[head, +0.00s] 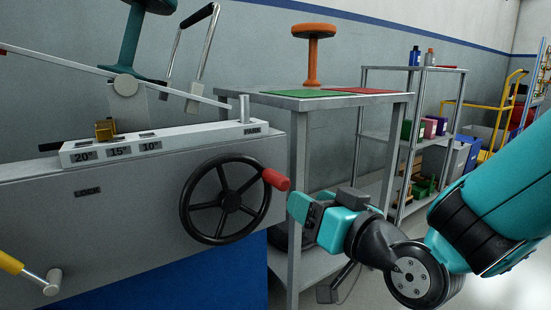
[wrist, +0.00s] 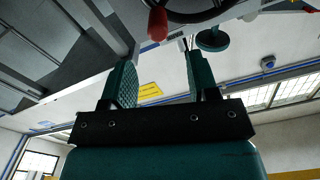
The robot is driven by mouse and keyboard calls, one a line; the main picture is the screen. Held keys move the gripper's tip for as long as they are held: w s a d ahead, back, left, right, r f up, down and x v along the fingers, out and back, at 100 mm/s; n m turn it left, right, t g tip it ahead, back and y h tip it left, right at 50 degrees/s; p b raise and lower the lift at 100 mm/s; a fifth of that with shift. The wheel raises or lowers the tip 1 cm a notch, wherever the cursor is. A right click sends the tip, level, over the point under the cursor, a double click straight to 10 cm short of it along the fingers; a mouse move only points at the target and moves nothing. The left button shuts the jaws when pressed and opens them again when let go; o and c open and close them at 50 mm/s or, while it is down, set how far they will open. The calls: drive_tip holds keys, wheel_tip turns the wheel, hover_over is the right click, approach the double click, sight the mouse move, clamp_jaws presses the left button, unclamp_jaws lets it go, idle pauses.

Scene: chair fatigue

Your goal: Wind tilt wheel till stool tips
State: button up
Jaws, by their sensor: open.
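The black tilt wheel (head: 225,200) is on the front of the grey test bench, with a red handle knob (head: 276,179) at its right rim. The knob (wrist: 157,24) and part of the wheel rim (wrist: 190,14) also show in the wrist view. The teal stool (head: 131,36) stands on the tilt platform (head: 60,62), which slopes down to the right; its top is cut off. The stool seat (wrist: 212,39) shows in the wrist view. My gripper (head: 298,207) is just right of and below the knob. Its jaws (wrist: 158,62) are open and empty, with the knob beyond the fingertips.
A scale marked 20°, 15°, 10° and PARK (head: 160,143) runs along the bench top, with a brass block (head: 105,130) near its left end. A yellow-handled lever (head: 12,263) is at lower left. A table (head: 262,98) with an orange stool (head: 313,50) stands behind my gripper.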

sight(286, 187)
drive_tip(key=p+x, duration=0.9)
drive_tip(key=shift+w+a+r, duration=0.1)
drive_tip(key=shift+w+r, duration=0.1)
drive_tip(key=shift+w, duration=0.05)
drive_tip(key=shift+w+a+f+p, duration=0.1)
drive_tip(key=shift+w+a+p, duration=0.2)
drive_tip(key=shift+w+p, duration=0.2)
drive_tip(key=shift+f, duration=0.15)
